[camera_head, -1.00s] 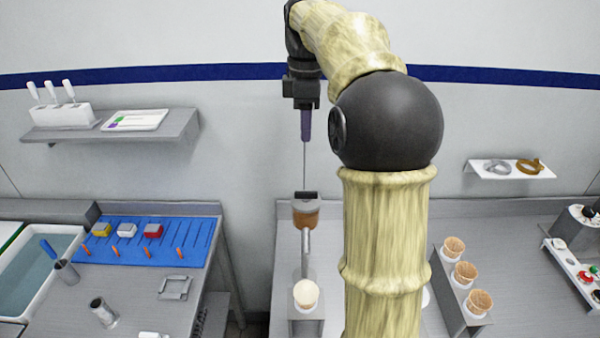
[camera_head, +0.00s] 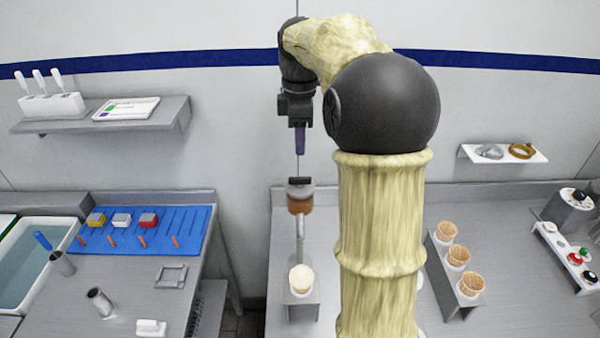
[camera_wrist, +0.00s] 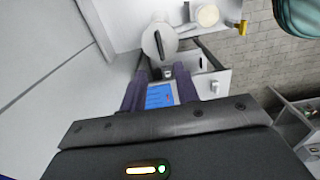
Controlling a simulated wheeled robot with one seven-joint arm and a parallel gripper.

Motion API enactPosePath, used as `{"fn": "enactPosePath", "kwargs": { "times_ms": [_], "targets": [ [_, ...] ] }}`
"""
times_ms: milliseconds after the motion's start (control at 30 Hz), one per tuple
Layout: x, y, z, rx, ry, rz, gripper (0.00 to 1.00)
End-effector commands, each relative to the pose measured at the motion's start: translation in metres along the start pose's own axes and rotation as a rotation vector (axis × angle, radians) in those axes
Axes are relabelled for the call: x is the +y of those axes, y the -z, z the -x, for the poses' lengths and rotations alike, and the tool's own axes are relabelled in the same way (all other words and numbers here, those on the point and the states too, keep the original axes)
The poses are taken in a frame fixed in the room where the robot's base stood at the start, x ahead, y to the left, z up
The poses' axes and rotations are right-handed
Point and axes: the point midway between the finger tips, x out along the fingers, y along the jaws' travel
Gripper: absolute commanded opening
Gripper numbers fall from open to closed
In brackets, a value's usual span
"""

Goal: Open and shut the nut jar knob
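The nut jar (camera_head: 301,205) looks like a brown-filled jar with a grey lid and a dark bar-shaped knob (camera_head: 300,181) on top. It stands upright at the back of the middle counter. In the wrist view the round grey lid (camera_wrist: 150,42) shows ahead of the fingers, with the dark knob (camera_wrist: 160,45) across it. My gripper (camera_head: 300,154) points down above the jar, apart from the knob. In the wrist view my gripper (camera_wrist: 163,76) has its two purple fingers apart with nothing held between them. The lid looks seated on the jar.
A pale-topped cup (camera_head: 301,280) stands in a holder in front of the jar. A rack of several cones (camera_head: 458,257) is to the right. A blue tray (camera_head: 190,225) lies on the left counter. A wall (camera_head: 235,150) rises close behind the jar.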

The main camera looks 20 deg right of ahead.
Motion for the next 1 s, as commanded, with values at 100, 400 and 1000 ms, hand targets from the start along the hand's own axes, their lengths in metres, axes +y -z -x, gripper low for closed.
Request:
{"fn": "enactPosePath", "kwargs": {
  "times_ms": [100, 400, 1000],
  "targets": [
    [-0.001, 0.0, -0.021, -0.001, 0.004, 0.0, 0.31],
    [-0.001, -0.001, -0.073, -0.001, 0.004, -0.001, 0.31],
    [0.0, 0.0, -0.1, 0.0, 0.0, -0.001, 0.17]
  ]
}}
